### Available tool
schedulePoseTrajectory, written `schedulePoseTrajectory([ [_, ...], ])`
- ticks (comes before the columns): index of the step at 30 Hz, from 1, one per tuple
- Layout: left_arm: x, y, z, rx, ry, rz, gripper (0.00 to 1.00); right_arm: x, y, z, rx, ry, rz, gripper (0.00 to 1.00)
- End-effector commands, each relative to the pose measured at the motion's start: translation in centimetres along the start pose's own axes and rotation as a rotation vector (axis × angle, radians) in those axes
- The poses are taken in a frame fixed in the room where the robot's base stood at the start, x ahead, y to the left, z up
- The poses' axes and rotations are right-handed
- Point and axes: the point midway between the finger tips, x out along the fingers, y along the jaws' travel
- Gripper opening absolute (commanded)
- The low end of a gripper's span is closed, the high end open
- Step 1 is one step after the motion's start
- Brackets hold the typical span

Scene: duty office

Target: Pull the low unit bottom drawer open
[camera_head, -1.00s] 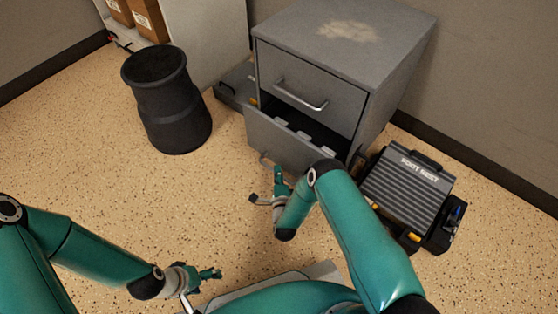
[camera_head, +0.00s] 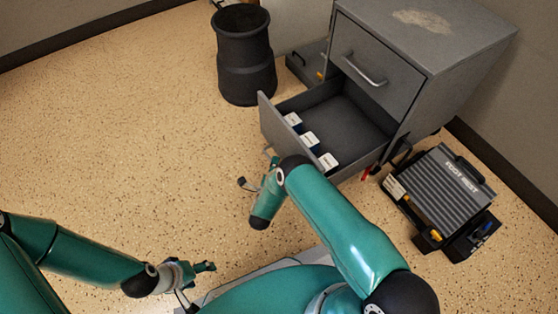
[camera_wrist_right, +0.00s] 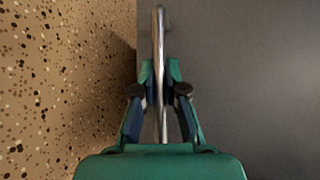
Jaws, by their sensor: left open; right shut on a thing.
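The grey low unit (camera_head: 450,50) stands against the wall at the upper right, with its top drawer (camera_head: 380,65) shut. Its bottom drawer (camera_head: 350,118) is pulled well out, showing a dark floor and several white-topped items (camera_head: 309,138) along its front. In the right wrist view my right gripper (camera_wrist_right: 160,75) is shut on the drawer's metal bar handle (camera_wrist_right: 160,30), beside the grey drawer front (camera_wrist_right: 240,90). In the head view my right gripper (camera_head: 266,172) is at the drawer front, partly hidden by my arm. My left gripper (camera_head: 200,268) is open and empty over the floor, away from the unit.
A black bin (camera_head: 245,60) stands left of the unit. The speckled floor (camera_head: 120,120) at the left is clear.

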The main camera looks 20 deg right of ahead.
Motion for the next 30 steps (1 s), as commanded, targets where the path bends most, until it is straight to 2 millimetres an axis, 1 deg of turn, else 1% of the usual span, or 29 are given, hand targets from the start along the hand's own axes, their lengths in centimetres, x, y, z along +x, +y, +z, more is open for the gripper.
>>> schedulePoseTrajectory([
  [6, 0.0, 0.0, 0.0, 0.000, 0.000, 0.000, 0.69, 0.3, -0.2, -1.2, 0.007, 0.025, -0.001, 0.00],
  [12, 0.0, 0.0, 0.0, 0.000, 0.000, 0.000, 0.69, 0.3, -0.2, -1.6, 0.005, 0.036, -0.002, 0.00],
  [13, 0.0, 0.0, 0.0, 0.000, 0.000, 0.000, 0.69, 0.3, -0.2, -1.7, 0.004, 0.037, -0.002, 0.16],
  [17, 0.0, 0.0, 0.0, 0.000, 0.000, 0.000, 0.69, 0.3, -0.2, -1.7, 0.005, 0.036, -0.003, 0.37],
  [26, -0.1, 0.0, 0.0, 0.000, 0.000, 0.000, 0.69, 0.2, -0.3, -1.6, 0.005, 0.034, -0.004, 0.37],
  [30, -0.1, 0.0, 0.0, 0.000, 0.000, 0.000, 0.69, -0.7, -0.2, -1.4, 0.003, 0.031, -0.001, 0.37],
])
